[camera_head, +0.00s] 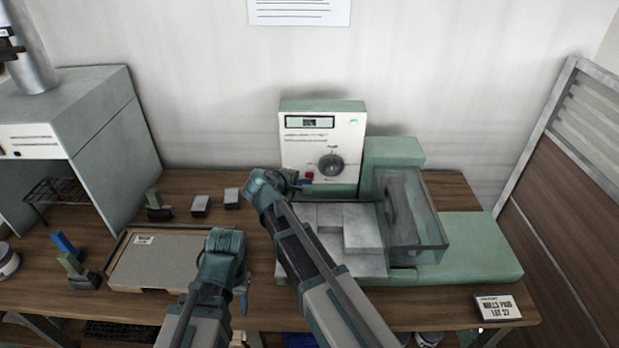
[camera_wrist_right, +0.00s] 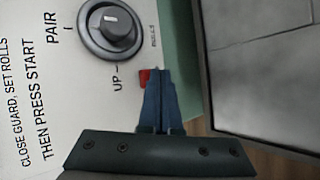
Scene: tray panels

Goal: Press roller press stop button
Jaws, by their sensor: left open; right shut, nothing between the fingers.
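The roller press (camera_head: 348,140) has a white front panel with a small display, a dark round knob (camera_head: 331,165) and a red button (camera_head: 309,176) low on the panel. My right gripper (camera_head: 306,184) is at the panel, its fingers shut and empty beside the red button. In the right wrist view the blue fingertips (camera_wrist_right: 161,74) overlap or sit just right of the red button (camera_wrist_right: 144,78), partly hiding it; I cannot tell whether they touch. The knob (camera_wrist_right: 111,27) is above left of them. My left gripper (camera_head: 241,284) is open, low over the table beside the tan tray.
A clear guard (camera_head: 415,215) stands over the press at right, beside pale stacked plates (camera_head: 345,235). A tan tray (camera_head: 165,262) and small grey blocks (camera_head: 201,205) lie left. A grey cabinet (camera_head: 95,120) stands far left. A label card (camera_head: 497,308) is front right.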

